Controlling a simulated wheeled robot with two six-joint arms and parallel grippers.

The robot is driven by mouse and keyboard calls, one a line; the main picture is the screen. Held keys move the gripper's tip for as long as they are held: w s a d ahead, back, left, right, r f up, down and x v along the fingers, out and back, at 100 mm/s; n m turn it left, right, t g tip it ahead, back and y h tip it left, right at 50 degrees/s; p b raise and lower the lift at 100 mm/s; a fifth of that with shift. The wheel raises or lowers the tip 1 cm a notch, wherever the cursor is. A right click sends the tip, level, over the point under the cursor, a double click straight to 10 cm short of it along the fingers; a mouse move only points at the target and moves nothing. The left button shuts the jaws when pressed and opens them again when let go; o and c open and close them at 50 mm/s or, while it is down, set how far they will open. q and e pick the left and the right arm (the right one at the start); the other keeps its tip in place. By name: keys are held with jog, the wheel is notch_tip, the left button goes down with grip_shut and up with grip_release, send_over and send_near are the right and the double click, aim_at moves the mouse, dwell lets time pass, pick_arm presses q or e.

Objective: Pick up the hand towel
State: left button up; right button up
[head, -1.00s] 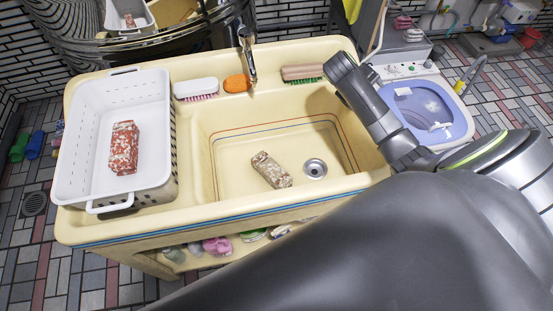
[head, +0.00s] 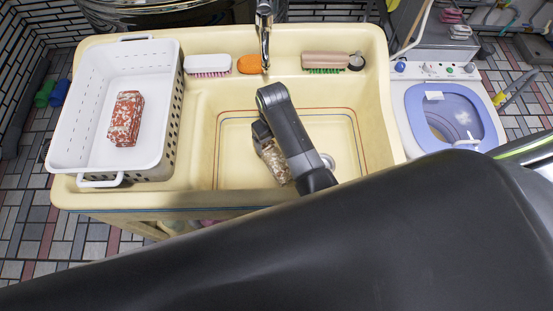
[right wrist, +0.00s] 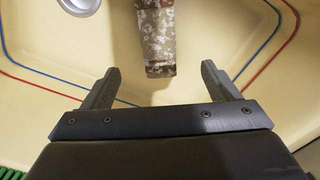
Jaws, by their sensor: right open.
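A folded brown-and-white patterned hand towel (head: 273,160) lies in the cream sink (head: 341,134), beside the drain. My right gripper (head: 262,133) is over the sink at the towel, and its arm hides part of the towel. In the right wrist view the open jaws (right wrist: 160,70) point at the near end of the towel (right wrist: 156,38), which lies ahead between the fingers' lines. Nothing is held, and I cannot tell any contact. A similar red-and-white folded towel (head: 125,118) lies in the white basket (head: 80,140). My left gripper is not in view.
A faucet (head: 264,35) hangs over the sink's back edge. A white brush (head: 207,65), an orange sponge (head: 248,64) and a wooden brush (head: 324,60) lie on the back ledge. A washing machine (head: 455,115) stands at the right.

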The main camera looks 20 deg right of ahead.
aim_at(275, 158)
notch_tip(275, 158, down, 8)
jog(key=shift+b, duration=0.35)
jog(key=shift+s+d+f+b, duration=0.1)
jog(key=shift+f+b, duration=0.1)
jog(key=shift+f, duration=1.2)
jog(key=shift+d+f+b, duration=0.1)
jog(key=shift+f+b, duration=0.05)
jog(key=shift+f, duration=1.2)
jog(key=c, duration=1.5)
jog(key=shift+r, duration=0.15)
